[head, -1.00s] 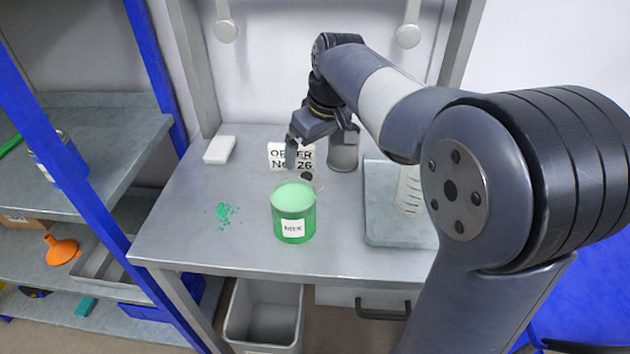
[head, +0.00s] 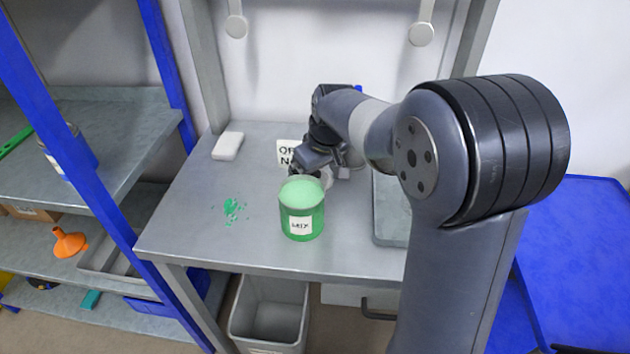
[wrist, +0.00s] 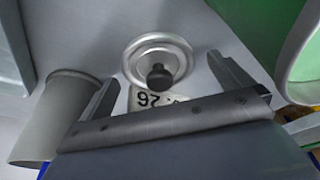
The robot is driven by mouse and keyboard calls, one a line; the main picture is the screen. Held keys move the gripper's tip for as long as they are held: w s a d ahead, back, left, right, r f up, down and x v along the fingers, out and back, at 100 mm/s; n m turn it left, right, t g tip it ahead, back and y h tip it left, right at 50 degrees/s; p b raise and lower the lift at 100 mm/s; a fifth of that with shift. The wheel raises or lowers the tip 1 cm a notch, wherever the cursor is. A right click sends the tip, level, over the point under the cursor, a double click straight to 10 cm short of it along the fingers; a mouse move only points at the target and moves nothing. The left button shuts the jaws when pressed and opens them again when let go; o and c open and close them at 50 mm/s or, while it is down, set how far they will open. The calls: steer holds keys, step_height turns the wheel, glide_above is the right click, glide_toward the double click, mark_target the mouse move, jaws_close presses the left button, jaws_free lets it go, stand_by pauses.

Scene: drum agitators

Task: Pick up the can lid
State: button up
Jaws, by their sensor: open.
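The can lid (wrist: 170,45) is a round silver disc with a black knob, lying on the bench top. In the wrist view it is ahead of my gripper (wrist: 168,80), roughly centred between the two spread fingers. My gripper is open and empty. In the head view my gripper (head: 320,169) is low over the bench, just behind the green can, and it and the can hide most of the lid.
The green can (head: 301,224) labelled MIX stands close in front of my gripper. A grey cylinder (wrist: 50,120) is beside the left finger. An order card (head: 286,152) is behind. A white block (head: 228,146) and green spill (head: 232,209) lie left, with clear bench between.

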steer(key=shift+c, duration=0.2)
steer(key=c, duration=1)
